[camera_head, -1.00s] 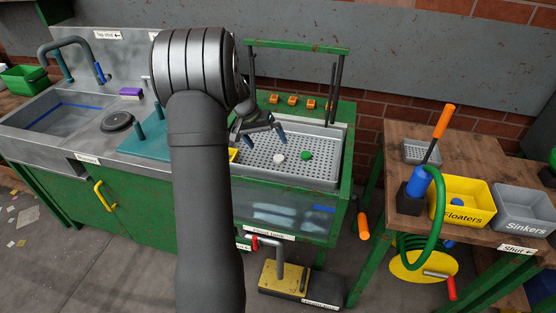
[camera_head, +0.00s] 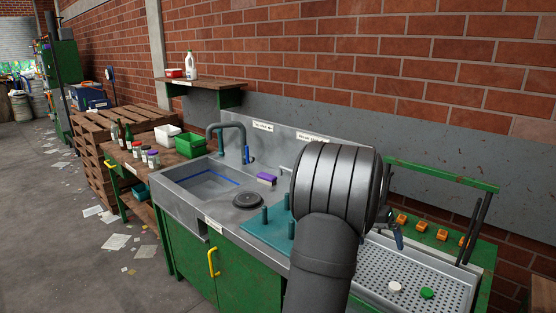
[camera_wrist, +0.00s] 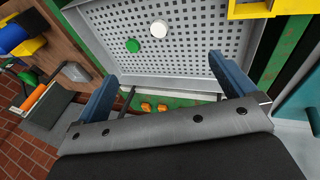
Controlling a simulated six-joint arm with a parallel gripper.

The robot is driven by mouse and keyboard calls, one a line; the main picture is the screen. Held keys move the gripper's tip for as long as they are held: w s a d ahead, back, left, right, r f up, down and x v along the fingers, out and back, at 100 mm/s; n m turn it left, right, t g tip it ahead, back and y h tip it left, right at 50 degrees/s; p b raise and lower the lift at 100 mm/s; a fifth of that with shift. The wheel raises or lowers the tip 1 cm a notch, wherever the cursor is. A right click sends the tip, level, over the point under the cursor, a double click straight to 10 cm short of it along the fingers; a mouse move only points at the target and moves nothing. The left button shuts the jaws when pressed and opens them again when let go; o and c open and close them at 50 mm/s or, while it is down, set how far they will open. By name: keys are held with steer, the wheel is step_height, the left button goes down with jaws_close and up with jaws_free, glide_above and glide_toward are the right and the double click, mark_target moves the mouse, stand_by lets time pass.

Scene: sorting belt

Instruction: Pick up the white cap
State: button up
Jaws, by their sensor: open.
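The white cap (camera_head: 395,287) lies on the perforated grey tray (camera_head: 372,268) beside a green cap (camera_head: 427,293). In the wrist view the white cap (camera_wrist: 158,29) sits near the top of the picture, with the green cap (camera_wrist: 133,46) to its lower left, apart from it. My gripper (camera_wrist: 160,80) is open and empty, its two blue fingers wide apart over the tray's near part; both caps lie beyond the fingertips. In the head view my arm hides much of my gripper, and only a dark finger shows above the tray.
A sink (camera_head: 205,185) with a purple sponge (camera_head: 266,178) and a teal board (camera_head: 268,232) lies left of the tray. A yellow container (camera_wrist: 290,6) shows at the wrist view's top right.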

steer(key=shift+c, duration=0.4)
steer(key=c, duration=0.8)
steer(key=m, duration=1.3)
glide_toward(395, 285)
steer(key=x, duration=0.8)
steer(key=shift+a, duration=0.1)
